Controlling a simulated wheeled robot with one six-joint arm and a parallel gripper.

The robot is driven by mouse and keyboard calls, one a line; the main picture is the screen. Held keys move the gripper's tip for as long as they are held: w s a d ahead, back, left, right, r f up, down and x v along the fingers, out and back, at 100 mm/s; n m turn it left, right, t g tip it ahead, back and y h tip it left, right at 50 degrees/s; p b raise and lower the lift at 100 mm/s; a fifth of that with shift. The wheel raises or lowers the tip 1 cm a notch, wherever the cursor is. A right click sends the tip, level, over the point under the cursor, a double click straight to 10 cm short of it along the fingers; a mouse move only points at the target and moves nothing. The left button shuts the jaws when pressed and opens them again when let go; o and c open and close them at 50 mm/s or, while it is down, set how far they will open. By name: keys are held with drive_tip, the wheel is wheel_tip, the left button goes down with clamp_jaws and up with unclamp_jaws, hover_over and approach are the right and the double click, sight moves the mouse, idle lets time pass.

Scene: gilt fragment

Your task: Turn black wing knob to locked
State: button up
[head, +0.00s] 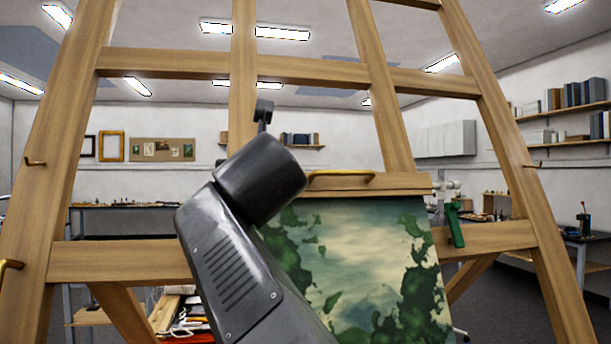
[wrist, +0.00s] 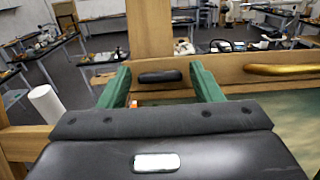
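The black wing knob (wrist: 160,77) shows in the wrist view as a dark, rounded bar lying level across the picture, against the wood of the easel. My gripper (wrist: 160,76) has two green fingers, spread wide, one on each side of the knob. A gap shows between the knob and each finger, and the gripper holds nothing. A small orange patch (wrist: 133,103) shows low between the fingers, partly hidden by the dark gripper body. In the head view my arm hides the knob and the fingers.
The wooden easel (head: 150,64) fills the head view. A brass handle (head: 340,175) is on the bar above the green painting (head: 350,250), right of my arm. A green clamp-like piece (head: 455,225) is at the right crossbar. Worktables and shelves stand farther back.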

drive_tip(key=c, duration=0.8)
drive_tip(key=shift+o, duration=0.2)
drive_tip(key=shift+m+h+b, duration=0.3)
drive_tip(key=shift+m+b, duration=0.05)
drive_tip(key=shift+m, duration=0.15)
drive_tip(key=shift+w+r+m+g+h+p, duration=0.25)
drive_tip(key=shift+m+g+p, duration=1.45)
drive_tip(key=shift+m, duration=4.15)
drive_tip(key=shift+s+m+g+h+p, duration=0.1)
drive_tip(key=shift+m+g+h+p, duration=0.3)
drive_tip(key=shift+m+g+p, duration=3.35)
drive_tip(key=shift+w+r+m+t+h, duration=0.15)
drive_tip(key=shift+m+t+h, duration=0.4)
drive_tip(key=shift+m, duration=7.35)
drive_tip(key=shift+s, duration=0.15)
